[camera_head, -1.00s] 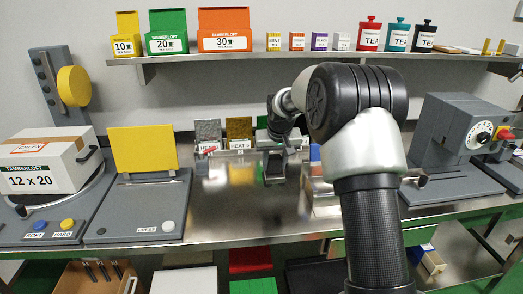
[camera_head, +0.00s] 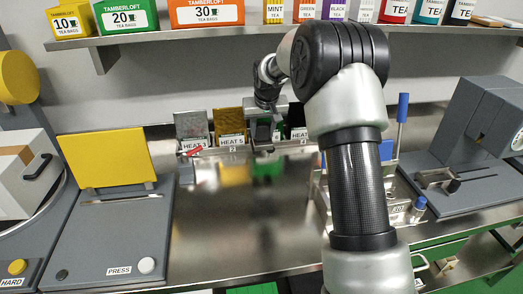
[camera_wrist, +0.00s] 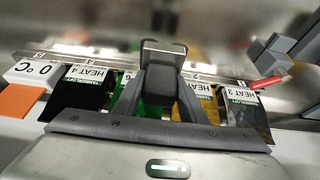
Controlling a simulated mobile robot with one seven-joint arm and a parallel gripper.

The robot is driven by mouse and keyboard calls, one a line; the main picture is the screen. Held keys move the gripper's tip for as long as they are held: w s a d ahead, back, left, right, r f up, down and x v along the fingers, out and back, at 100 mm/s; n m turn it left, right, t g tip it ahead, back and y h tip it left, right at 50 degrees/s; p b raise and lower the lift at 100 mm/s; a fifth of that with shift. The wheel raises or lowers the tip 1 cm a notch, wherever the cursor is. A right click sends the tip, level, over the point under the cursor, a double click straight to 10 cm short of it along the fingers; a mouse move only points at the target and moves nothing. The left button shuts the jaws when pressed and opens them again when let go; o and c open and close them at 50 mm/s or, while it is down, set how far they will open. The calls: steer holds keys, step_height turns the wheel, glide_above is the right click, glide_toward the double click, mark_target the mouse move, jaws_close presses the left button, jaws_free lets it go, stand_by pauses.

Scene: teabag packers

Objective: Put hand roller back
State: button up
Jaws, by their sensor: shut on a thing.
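My gripper (camera_head: 262,146) is over the back of the steel counter, in front of a row of HEAT-labelled sample packs (camera_head: 230,125). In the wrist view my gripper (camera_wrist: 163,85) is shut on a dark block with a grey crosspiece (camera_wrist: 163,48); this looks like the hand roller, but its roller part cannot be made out. The held thing hangs in front of a metal rack (camera_wrist: 215,75) with the packs; I cannot tell whether it touches the rack.
A grey press with a yellow plate (camera_head: 102,157) stands left. Right of my arm are a blue-handled upright tool (camera_head: 403,108) and a grey machine (camera_head: 470,135). A red stick (camera_wrist: 270,78) lies by the HEAT 3 pack. The counter's middle (camera_head: 235,230) is bare.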

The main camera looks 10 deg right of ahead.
mark_target(263, 143)
step_height(263, 143, down, 7)
steer(key=shift+f, duration=0.15)
stand_by(0.4)
